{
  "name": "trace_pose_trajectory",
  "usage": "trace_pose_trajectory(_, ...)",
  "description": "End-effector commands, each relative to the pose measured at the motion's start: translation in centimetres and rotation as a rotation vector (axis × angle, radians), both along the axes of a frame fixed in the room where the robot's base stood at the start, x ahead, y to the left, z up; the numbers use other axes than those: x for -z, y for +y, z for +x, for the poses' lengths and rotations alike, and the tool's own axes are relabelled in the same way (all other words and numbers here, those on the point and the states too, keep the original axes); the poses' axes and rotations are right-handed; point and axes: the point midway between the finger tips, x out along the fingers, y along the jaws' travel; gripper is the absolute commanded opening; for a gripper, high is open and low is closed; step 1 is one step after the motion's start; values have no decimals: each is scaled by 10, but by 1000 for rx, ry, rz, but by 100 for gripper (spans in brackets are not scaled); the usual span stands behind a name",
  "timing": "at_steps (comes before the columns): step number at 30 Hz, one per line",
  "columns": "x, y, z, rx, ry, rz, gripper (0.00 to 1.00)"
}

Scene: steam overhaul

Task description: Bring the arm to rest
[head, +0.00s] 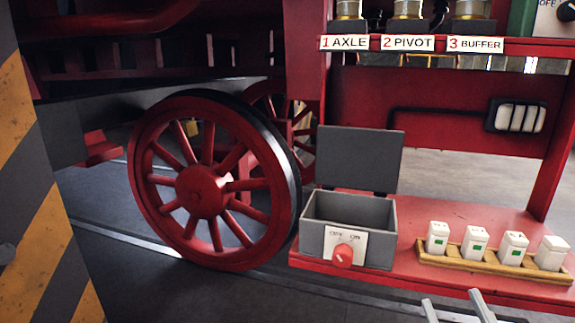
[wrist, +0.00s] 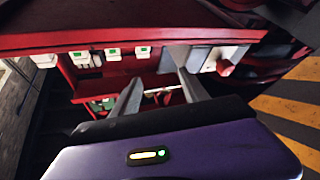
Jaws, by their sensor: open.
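My gripper (head: 451,297) shows at the bottom edge of the head view as two grey fingertips, spread apart. They are in front of the red bench (head: 405,222) and below the wooden tray (head: 437,258) in the picture. In the wrist view my gripper (wrist: 158,75) is open, with nothing seen held between its fingers. The rest of the arm is out of the head view.
An open grey box (head: 318,210) with a red knob (head: 343,255) stands on the bench. White blocks (head: 475,242) stand in the tray. A red spoked wheel (head: 207,190) is at left, and a striped post (head: 30,190) edges the view. Labelled shelf (head: 365,44) is above.

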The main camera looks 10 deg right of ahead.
Motion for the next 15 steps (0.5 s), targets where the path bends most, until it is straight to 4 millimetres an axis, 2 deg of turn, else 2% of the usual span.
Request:
trace_pose_trajectory(1,16,12,-13,-38,33,33,52)
trace_pose_trajectory(6,57,48,-57,-143,127,158,52)
trace_pose_trajectory(15,121,94,-148,-220,367,360,52)
